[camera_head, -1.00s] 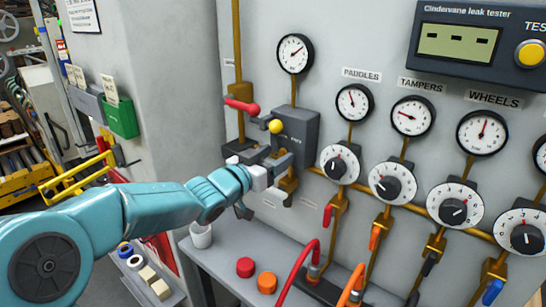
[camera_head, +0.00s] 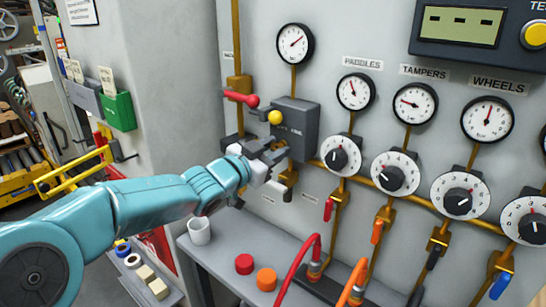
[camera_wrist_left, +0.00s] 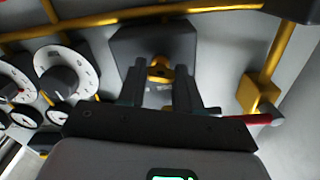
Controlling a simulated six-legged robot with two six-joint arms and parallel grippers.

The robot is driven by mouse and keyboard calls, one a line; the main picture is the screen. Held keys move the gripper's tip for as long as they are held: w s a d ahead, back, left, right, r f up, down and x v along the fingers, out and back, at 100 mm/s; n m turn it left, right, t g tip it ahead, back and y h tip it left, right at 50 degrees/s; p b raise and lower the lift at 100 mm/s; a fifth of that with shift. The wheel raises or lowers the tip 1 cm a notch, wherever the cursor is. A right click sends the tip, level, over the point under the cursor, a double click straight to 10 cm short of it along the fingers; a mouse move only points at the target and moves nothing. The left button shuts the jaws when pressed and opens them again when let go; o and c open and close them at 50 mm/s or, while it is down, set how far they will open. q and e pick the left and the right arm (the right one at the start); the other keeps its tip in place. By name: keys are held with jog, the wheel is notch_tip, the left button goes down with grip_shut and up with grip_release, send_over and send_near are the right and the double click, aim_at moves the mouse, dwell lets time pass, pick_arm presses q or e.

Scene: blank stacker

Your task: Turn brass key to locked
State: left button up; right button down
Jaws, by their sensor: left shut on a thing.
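The grey lock box (camera_head: 296,118) is mounted on the wall panel, with a yellow ball knob at its upper left. My left gripper (camera_head: 279,152) is at the lower front of this box. In the left wrist view the brass key (camera_wrist_left: 160,70) shows between the two dark fingers, against the box face (camera_wrist_left: 150,42). The left gripper is shut on the key. In the head view the gripper hides the key, and its turn position cannot be read. My right gripper is not in view.
A red lever (camera_head: 241,98) sits on the brass pipe just left of the box. Gauges and dials (camera_head: 341,155) line the panel to the right. Below is a grey shelf (camera_head: 222,262) with a white cup (camera_head: 199,231), red and orange caps and hoses.

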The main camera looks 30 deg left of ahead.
pick_arm(q)
jog(key=shift+f+m+b, duration=0.1)
jog(key=shift+m+b, duration=3.2)
jog(key=shift+m, duration=4.1)
jog(key=o, duration=1)
jog(key=shift+o, duration=0.2)
jog(key=s+a+p, duration=0.1)
jog(key=s, duration=1.5)
jog(key=shift+s, duration=0.15)
jog(key=shift+s+a, duration=0.1)
